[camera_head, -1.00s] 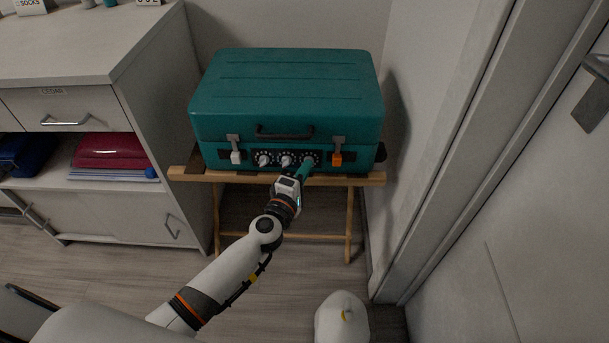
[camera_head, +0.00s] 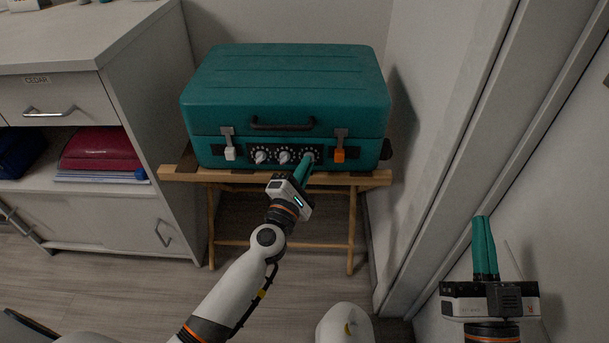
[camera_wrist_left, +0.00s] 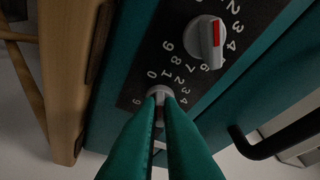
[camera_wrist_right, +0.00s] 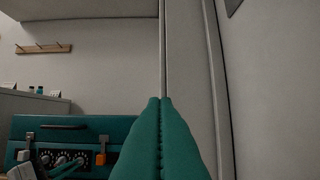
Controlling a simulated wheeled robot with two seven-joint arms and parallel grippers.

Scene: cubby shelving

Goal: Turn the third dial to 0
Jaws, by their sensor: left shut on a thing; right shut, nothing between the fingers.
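A teal case (camera_head: 285,85) stands on a wooden folding stand, with a black panel of three white dials on its front. The first dial (camera_head: 261,157) and second dial (camera_head: 284,157) are free. My left gripper (camera_head: 306,162) is shut on the third dial (camera_wrist_left: 160,93), at the right end of the row. In the left wrist view the teal fingers hide much of this dial and part of its number ring; a 0 shows just above it. The neighbouring second dial (camera_wrist_left: 207,42) has a red mark. My right gripper (camera_head: 484,248) is shut and empty, low at the right.
The wooden stand (camera_head: 176,174) holds the case. An orange latch (camera_head: 340,155) sits just right of the third dial and a white latch (camera_head: 230,153) left of the first. A cabinet (camera_head: 150,110) stands at left, and a wall and door are close at right.

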